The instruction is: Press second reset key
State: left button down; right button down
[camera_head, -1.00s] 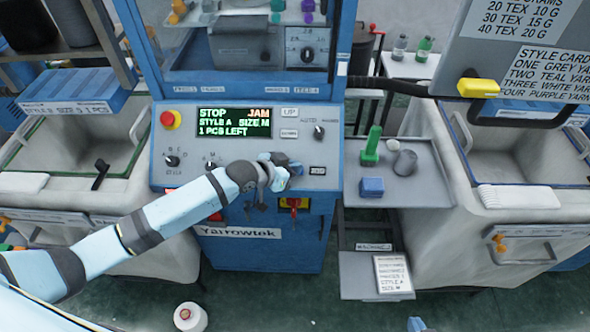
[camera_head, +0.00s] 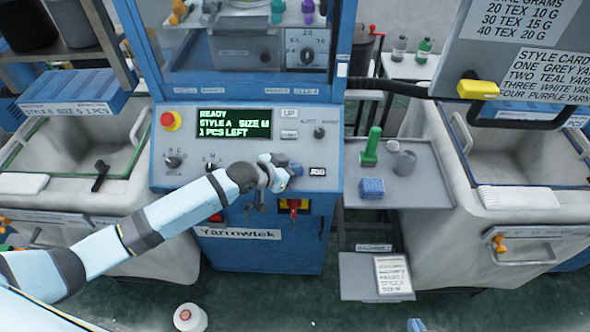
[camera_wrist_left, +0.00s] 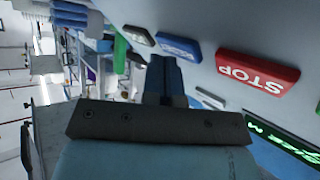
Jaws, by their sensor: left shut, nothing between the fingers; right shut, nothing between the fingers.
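The machine's control panel (camera_head: 180,145) has a display (camera_head: 233,123) reading READY, STYLE A SIZE M, 1 PCS LEFT. My left gripper (camera_head: 290,172) is at the panel's lower right and hides keys behind it. In the left wrist view its shut, empty fingers (camera_wrist_left: 164,75) point at the panel, close to a blue key (camera_wrist_left: 180,46) with a blurred label. A red STOP key (camera_wrist_left: 257,72) and a pale key (camera_wrist_left: 138,36) flank the blue key. I cannot tell whether the fingertips touch anything, or which key is the second reset key. My right gripper is not recognisable.
A red stop button (camera_head: 171,120) and knobs (camera_head: 319,132) stand out from the panel. A side shelf (camera_head: 415,185) holds a green item (camera_head: 371,146) and a blue knitted-looking block (camera_head: 372,188). A white cone (camera_head: 190,317) is on the floor.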

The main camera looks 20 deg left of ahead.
pick_arm(q)
jog(key=shift+s+d+r+p, duration=0.1)
jog(key=shift+s+r+p, duration=0.3)
jog(key=shift+r+p, duration=0.15)
jog(key=s+r+p, duration=0.1)
jog(key=r+p, duration=0.1)
jog(key=s+d+r+p, duration=0.1)
jog(key=s+p, duration=0.1)
jog(key=p, duration=0.1)
jog(key=shift+r, duration=0.4)
dwell(0.6)
